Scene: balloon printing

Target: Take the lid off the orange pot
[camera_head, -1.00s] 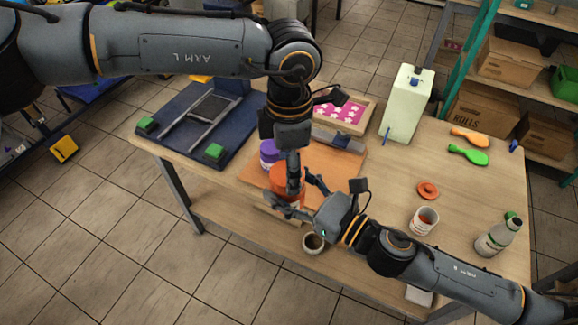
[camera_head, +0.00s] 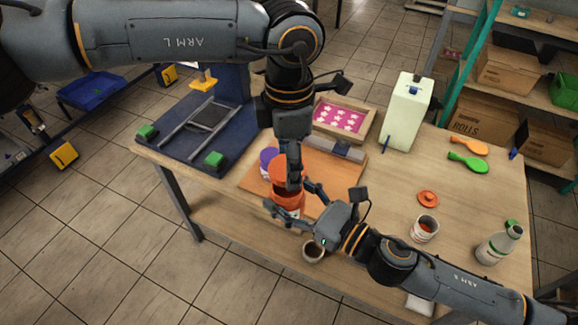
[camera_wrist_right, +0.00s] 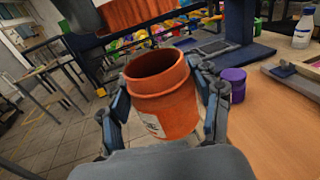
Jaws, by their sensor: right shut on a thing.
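A purple jar (camera_head: 267,157) stands close behind the pot. A brown mug (camera_head: 313,251) stands in front. A small orange lid (camera_head: 428,198), a white cup (camera_head: 424,231) and a bottle (camera_head: 497,245) are on the right. A dark blue press (camera_head: 185,150) fills the left end.

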